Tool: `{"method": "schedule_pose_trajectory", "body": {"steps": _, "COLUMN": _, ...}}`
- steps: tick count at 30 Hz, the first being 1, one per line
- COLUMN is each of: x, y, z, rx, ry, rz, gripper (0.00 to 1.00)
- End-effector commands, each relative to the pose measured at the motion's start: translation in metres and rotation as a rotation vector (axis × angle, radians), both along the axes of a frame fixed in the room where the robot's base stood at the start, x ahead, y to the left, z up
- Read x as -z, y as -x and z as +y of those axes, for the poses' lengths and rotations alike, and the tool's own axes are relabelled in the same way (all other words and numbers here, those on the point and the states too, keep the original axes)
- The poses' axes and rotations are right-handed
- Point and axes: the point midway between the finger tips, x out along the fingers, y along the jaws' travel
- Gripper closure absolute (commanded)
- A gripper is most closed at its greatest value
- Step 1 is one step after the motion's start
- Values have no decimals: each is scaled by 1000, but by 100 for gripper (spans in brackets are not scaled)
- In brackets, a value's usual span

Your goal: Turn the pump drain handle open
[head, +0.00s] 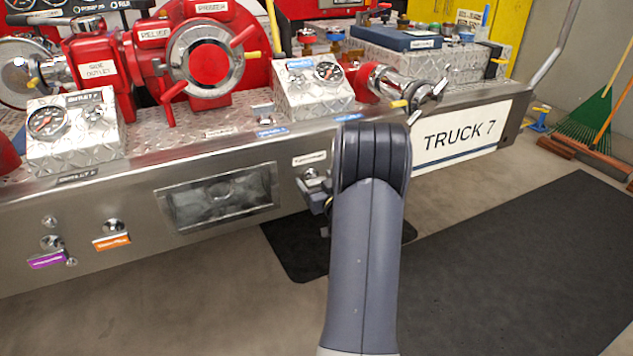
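On the front face of the steel bumper (130,185) is a small metal fitting (312,174) under a white label (309,158). I cannot read the label, so I cannot confirm that this is the pump drain handle. My grey arm reaches up from the bottom and bends at the bumper edge, right of this fitting. Part of my gripper (318,195) shows as dark grey pieces just below the fitting, left of my arm. Whether it touches the fitting is unclear. My arm hides the rest of the gripper, and its fingertips cannot be made out.
Farther left on the bumper face are fittings with an orange tag (112,242) and a purple tag (48,260). A recessed window (218,198) lies between them and my gripper. Red valves, gauge boxes (312,90) and a nozzle (400,85) crowd the top. Open floor lies in front.

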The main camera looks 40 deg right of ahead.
Motion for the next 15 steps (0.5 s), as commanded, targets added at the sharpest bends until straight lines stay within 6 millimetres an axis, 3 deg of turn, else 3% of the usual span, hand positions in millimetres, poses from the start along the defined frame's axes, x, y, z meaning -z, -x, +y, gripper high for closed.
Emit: {"method": "schedule_pose_trajectory", "body": {"steps": 15, "x": 0, "y": 0, "z": 0, "rx": 0, "ry": 0, "rz": 0, "gripper": 65}}
